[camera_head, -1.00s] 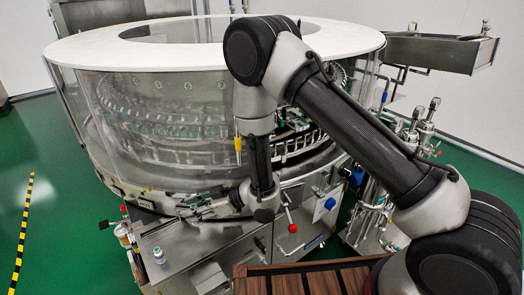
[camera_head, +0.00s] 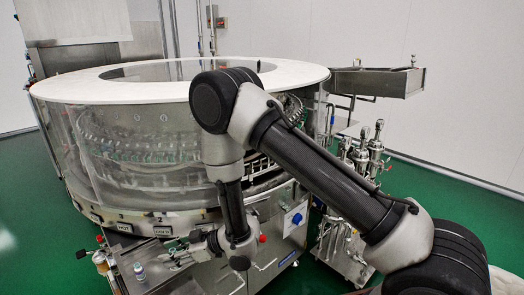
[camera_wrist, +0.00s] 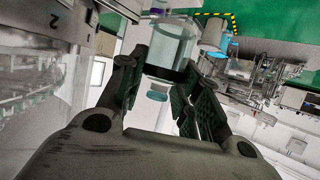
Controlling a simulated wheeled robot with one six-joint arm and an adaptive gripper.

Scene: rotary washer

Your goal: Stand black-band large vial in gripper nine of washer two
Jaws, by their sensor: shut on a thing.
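My gripper (camera_wrist: 158,85) is shut on a clear large vial (camera_wrist: 174,42) in the wrist view. A dark band crosses the vial between the fingers, and a blue-green end shows below it. In the head view my gripper (camera_head: 178,258) is low in front of the washer (camera_head: 110,185), over the steel front table; the held vial is too small to make out there. A plate marked 2 (camera_wrist: 55,20) is at the upper left of the wrist view. The numbered grippers inside the washer blur together behind its clear wall, so I cannot pick out gripper nine.
Another small vial (camera_head: 140,272) stands on the steel table (camera_head: 155,252), left of my gripper. Amber-coloured containers (camera_head: 101,262) are at the table's left edge. Pipes and cylinders (camera_head: 358,190) stand right of the washer. Green floor is open at the far right.

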